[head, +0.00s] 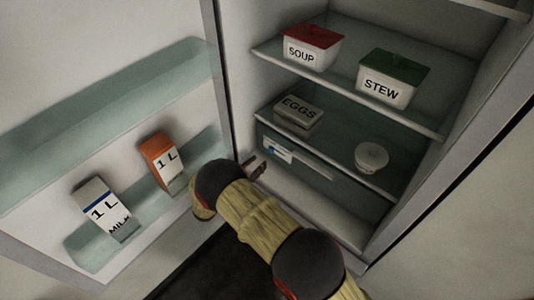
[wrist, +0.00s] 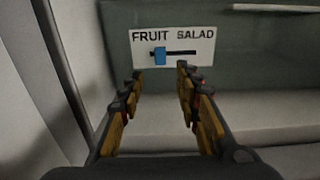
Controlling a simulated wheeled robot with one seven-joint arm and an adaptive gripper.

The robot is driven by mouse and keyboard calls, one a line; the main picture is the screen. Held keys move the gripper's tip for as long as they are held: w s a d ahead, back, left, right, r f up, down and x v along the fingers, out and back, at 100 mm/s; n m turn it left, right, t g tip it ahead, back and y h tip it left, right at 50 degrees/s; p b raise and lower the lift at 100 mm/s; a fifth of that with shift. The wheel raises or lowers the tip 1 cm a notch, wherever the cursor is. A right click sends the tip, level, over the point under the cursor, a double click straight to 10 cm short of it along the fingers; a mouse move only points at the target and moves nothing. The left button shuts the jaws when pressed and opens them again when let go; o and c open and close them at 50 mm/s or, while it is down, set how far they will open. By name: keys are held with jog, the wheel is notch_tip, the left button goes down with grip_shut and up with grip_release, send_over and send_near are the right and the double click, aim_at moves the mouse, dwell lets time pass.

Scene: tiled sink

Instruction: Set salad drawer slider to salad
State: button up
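The salad drawer (head: 315,172) is a dark translucent bin at the bottom of the open fridge; its front fills the upper part of the wrist view (wrist: 265,50). A white plate (wrist: 198,60) on it reads FRUIT on the left and SALAD on the right. Below the words is a dark horizontal slot with a blue slider knob (wrist: 160,56) at its left, FRUIT end. The plate also shows small in the head view (head: 277,151). My gripper (wrist: 160,74) is open and empty, facing the plate, with its fingertips just below and either side of the knob; contact cannot be told.
The open fridge door with a milk carton (head: 103,208) and an orange carton (head: 161,161) is left of my arm. Above the drawer are an eggs box (head: 298,114), a round white tub (head: 371,157), and soup (head: 308,50) and stew (head: 388,80) containers.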

aim_at(271, 150)
jog(key=x, duration=0.7)
jog(key=shift+c, duration=0.7)
grip_shut()
jog(key=shift+s, duration=0.1)
